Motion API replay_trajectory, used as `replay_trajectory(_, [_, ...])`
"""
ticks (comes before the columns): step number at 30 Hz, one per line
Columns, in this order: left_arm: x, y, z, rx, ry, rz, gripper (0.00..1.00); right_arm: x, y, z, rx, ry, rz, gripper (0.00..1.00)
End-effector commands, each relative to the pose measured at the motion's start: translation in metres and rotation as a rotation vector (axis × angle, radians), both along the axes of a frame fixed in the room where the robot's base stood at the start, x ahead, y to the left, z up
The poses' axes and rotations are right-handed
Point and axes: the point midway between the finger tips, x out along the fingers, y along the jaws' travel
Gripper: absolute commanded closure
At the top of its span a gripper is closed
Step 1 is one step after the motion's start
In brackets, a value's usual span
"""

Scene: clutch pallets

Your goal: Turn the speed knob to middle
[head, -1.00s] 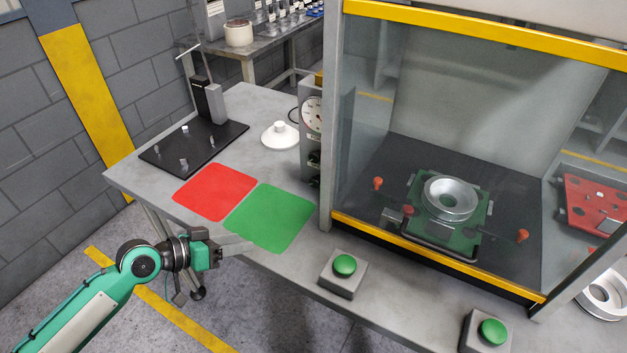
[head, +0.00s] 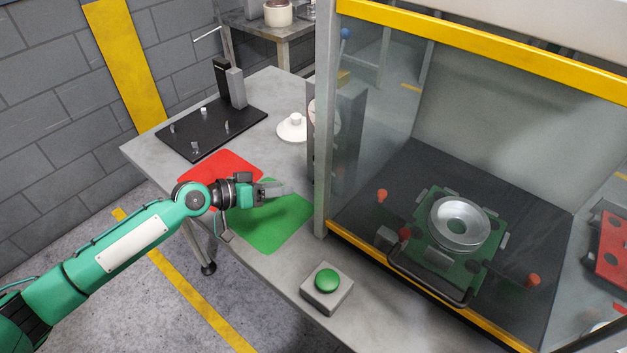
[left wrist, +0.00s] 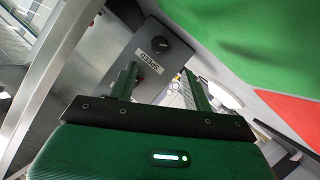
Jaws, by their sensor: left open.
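The speed knob (left wrist: 159,44) is a small black round knob on a grey panel (left wrist: 140,38) in the left wrist view, beside a "SPEED" label. Which way the knob points is too small to tell. My left gripper (left wrist: 162,82) is open and empty; the knob shows beyond its fingertips, apart from them. In the head view my left gripper (head: 272,190) is over the green mat, left of the grey gauge box (head: 347,135). The knob is hidden there. My right gripper is not in view.
A red mat (head: 225,165) and the green mat (head: 265,230) lie on the grey table. A glass-fronted cabinet with a post (head: 325,120) stands to the right, with a green button (head: 327,279) in front. A black plate (head: 210,133) and a white knobbed disc (head: 292,128) lie behind.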

Motion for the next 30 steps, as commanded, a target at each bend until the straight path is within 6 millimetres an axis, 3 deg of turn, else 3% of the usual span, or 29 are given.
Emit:
replay_trajectory(8, [0.025,-0.044,-0.014,-0.002,0.001,-0.001,0.50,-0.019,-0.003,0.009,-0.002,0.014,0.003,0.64])
replay_trajectory(15, [0.042,-0.072,-0.027,-0.002,0.000,0.000,0.50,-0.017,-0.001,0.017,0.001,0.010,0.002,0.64])
replay_trajectory(30, [0.048,-0.082,-0.033,0.000,0.000,0.000,0.52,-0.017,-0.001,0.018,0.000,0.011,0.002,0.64])
